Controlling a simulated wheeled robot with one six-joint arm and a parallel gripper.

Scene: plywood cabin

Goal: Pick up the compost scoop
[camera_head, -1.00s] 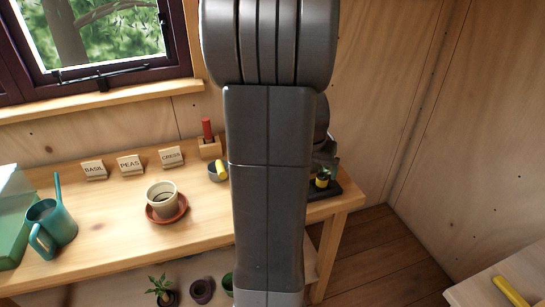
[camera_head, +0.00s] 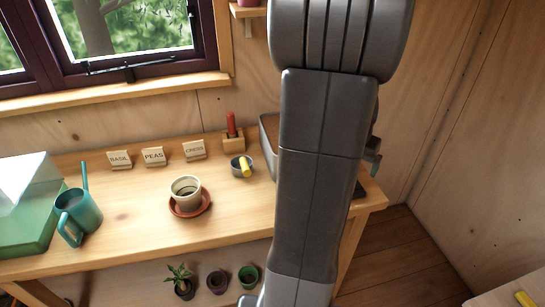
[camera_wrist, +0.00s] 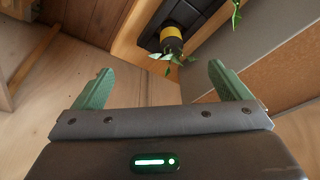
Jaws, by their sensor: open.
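In the head view my arm hides most of the gripper.
The wooden bench (camera_head: 130,230) also holds a potted cup on a saucer (camera_head: 204,207), a watering can (camera_head: 78,216), name blocks and a red-handled tool in a block (camera_head: 232,138). A box (camera_head: 268,132) stands partly behind my arm. Pots sit on the shelf below.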

